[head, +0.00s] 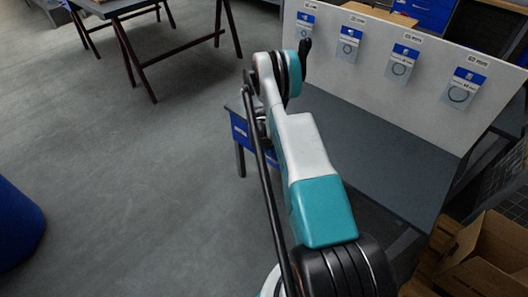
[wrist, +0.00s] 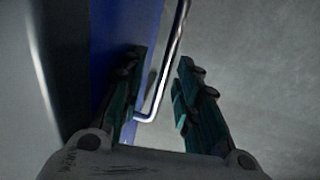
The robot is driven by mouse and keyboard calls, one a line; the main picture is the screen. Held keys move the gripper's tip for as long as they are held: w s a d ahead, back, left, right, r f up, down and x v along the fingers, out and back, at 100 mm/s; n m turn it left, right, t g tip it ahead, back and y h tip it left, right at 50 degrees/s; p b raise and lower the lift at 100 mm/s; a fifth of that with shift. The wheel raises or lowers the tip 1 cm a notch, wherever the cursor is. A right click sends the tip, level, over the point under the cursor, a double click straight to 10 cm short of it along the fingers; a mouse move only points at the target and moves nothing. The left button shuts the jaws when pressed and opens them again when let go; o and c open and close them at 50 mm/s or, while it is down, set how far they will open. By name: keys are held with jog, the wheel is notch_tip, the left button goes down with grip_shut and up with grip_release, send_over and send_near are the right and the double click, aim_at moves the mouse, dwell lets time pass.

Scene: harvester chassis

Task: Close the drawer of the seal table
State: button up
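The seal table (head: 385,150) has a dark grey top and a white upright back panel. Its blue drawer (head: 240,130) shows at the table's left side, partly hidden by my arm; I cannot tell how far out it stands. In the wrist view the blue drawer front (wrist: 106,60) fills the upper left, with a bent metal handle (wrist: 170,60) standing off it. My gripper (wrist: 160,95) is open, with the handle between its fingers. The left finger lies close against the blue front; whether it touches is unclear. The gripper is mostly hidden in the head view.
Seal packets (head: 400,62) hang on the back panel. An open cardboard box (head: 485,265) stands at the lower right. A blue round container (head: 15,225) is at the left edge, and a trestle table (head: 115,10) at the top. The floor left of my arm is clear.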

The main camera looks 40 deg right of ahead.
jog(key=shift+r, duration=0.1)
notch_tip(320, 180, up, 12)
jog(key=a, duration=0.2)
jog(key=shift+a+f, duration=0.2)
jog(key=shift+s, duration=0.1)
dwell(0.4)
